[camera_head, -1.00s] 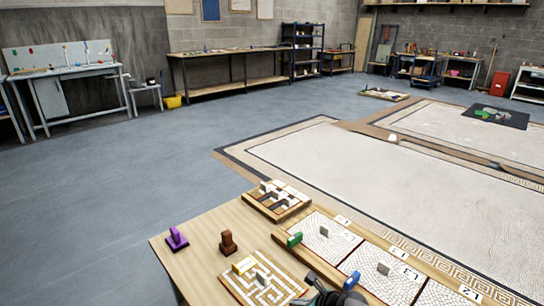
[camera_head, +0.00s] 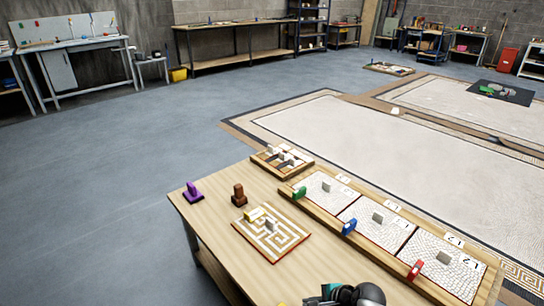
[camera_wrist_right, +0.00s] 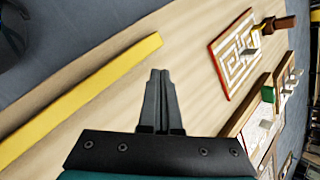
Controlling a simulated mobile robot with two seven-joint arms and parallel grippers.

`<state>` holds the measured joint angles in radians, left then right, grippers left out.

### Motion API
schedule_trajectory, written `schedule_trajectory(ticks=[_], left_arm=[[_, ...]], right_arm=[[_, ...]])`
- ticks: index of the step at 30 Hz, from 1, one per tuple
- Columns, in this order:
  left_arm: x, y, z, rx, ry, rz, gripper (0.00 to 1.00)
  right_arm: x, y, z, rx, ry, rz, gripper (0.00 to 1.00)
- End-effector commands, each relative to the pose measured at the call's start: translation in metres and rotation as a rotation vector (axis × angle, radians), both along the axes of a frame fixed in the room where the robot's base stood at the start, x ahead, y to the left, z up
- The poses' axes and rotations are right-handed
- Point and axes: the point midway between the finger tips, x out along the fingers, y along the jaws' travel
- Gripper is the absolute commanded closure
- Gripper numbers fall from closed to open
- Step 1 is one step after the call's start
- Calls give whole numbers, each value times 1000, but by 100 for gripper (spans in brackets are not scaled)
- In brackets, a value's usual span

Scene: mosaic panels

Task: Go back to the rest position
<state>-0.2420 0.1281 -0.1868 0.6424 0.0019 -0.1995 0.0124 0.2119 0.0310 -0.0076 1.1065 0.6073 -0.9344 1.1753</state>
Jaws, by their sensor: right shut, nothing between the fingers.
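My right gripper (camera_wrist_right: 160,75) is shut with nothing between its fingers, over bare wooden table top in the right wrist view. In the head view only a dark and teal part of my arm shows at the bottom edge; the fingertips cannot be made out there. My left gripper is in neither view. The maze panel also shows at the upper right of the wrist view (camera_wrist_right: 222,65), apart from the gripper.
A purple stamp-like piece (camera_head: 193,192) and a brown one (camera_head: 239,196) stand on the table. Three pale mosaic panels with green (camera_head: 299,193), blue (camera_head: 349,227) and red (camera_head: 416,269) pieces line the far side. A long yellow strip (camera_wrist_right: 85,95) lies left of the gripper.

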Motion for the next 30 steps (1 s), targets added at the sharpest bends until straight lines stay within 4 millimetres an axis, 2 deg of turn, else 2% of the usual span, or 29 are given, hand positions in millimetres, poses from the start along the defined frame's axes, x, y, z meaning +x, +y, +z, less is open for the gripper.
schedule_trajectory(ticks=[1,7,14,18,24,30], left_arm=[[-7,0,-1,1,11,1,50],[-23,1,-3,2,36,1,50],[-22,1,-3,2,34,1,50],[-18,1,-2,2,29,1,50],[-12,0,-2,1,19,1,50],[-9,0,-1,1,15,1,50]], right_arm=[[-14,-3,1,-56,-27,80,100],[-63,-13,13,-278,-122,404,100],[-121,-27,40,-518,-204,762,100],[-156,-36,64,-652,-240,967,100],[-193,-47,94,-784,-266,1178,100],[-216,-54,117,-861,-276,1307,100]])
